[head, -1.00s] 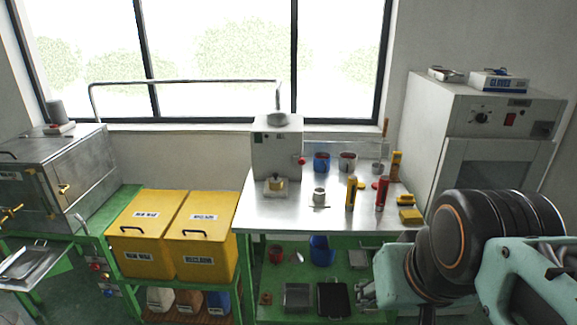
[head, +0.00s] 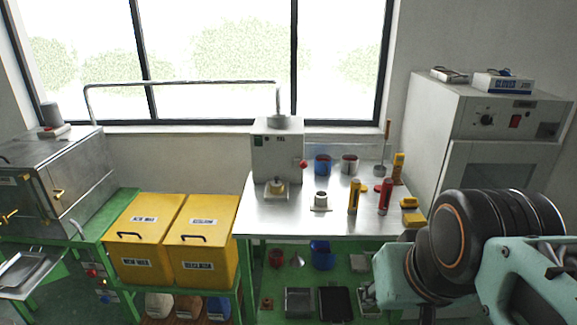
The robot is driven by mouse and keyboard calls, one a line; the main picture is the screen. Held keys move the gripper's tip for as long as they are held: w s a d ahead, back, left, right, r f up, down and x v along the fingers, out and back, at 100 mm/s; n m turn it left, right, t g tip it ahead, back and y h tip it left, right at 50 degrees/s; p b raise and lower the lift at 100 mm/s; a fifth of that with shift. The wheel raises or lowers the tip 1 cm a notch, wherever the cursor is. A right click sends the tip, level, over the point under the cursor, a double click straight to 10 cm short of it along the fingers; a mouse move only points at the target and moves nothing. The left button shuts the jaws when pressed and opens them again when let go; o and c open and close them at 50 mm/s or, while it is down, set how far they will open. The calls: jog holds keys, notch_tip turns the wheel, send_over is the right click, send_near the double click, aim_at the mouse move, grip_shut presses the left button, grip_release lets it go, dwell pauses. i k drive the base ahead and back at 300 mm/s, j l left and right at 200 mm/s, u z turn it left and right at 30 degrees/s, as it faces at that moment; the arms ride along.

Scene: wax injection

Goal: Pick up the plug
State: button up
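I cannot single out the plug with certainty. A small pale cylindrical piece with a dark top (head: 320,199) stands on a flat base near the front middle of the steel table (head: 285,222), and a small yellowish piece (head: 276,188) sits under the white machine (head: 277,155). My arm fills the lower right of the head view. A small grey shape at its left edge, by the lower shelf, could be part of my gripper, but its fingers cannot be made out. No held thing shows.
Yellow and red tubes (head: 385,196) stand at the table's right, with blue and red pots (head: 322,164) behind. Two yellow bins (head: 206,250) stand left of the table. A green lower shelf (head: 270,302) holds trays and pots. A white cabinet (head: 480,140) stands right.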

aim_at(275, 183)
jog(key=i+j+z, duration=0.1)
jog(key=i+j, duration=0.5)
jog(key=i+j+z, duration=0.15)
jog(key=i+j, duration=0.45)
jog(key=j, duration=0.1)
